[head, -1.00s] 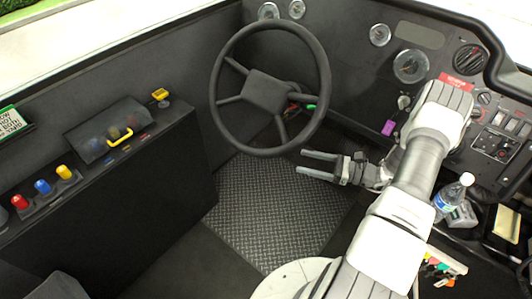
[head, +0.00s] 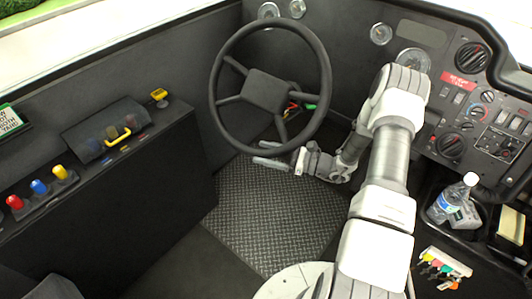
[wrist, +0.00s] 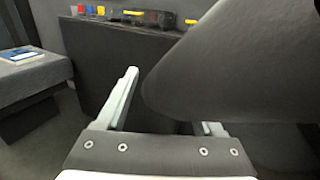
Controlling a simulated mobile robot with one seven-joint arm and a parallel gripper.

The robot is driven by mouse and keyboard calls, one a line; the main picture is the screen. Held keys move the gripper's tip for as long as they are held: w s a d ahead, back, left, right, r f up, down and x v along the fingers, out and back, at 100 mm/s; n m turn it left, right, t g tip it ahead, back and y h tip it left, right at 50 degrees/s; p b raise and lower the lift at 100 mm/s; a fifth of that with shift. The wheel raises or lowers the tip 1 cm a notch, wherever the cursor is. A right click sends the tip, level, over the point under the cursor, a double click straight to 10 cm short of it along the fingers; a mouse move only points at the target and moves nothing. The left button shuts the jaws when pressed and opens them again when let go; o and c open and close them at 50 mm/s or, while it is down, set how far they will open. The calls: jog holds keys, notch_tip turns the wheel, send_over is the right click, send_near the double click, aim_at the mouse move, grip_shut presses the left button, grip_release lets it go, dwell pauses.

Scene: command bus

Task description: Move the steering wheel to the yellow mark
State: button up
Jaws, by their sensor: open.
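The black steering wheel (head: 268,91) has a square hub and spokes. It stands tilted in front of the dashboard in the head view. My gripper (head: 260,154) is open and empty at the lower rim, its fingers pointing left. In the wrist view, a large dark part of the wheel (wrist: 235,70) fills the upper right. It hides most of my right finger, while the left finger shows clear beside it. I cannot tell whether the fingers touch the rim. I cannot make out a yellow mark on the wheel.
A side console at left carries red, blue and yellow knobs (head: 39,187), a yellow handle (head: 118,138) and a yellow switch (head: 159,94). The dashboard with gauges and switches (head: 498,144) is at right. A water bottle (head: 452,200) stands below it. The patterned floor (head: 265,220) is clear.

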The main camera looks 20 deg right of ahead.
grip_shut()
dwell(1.3)
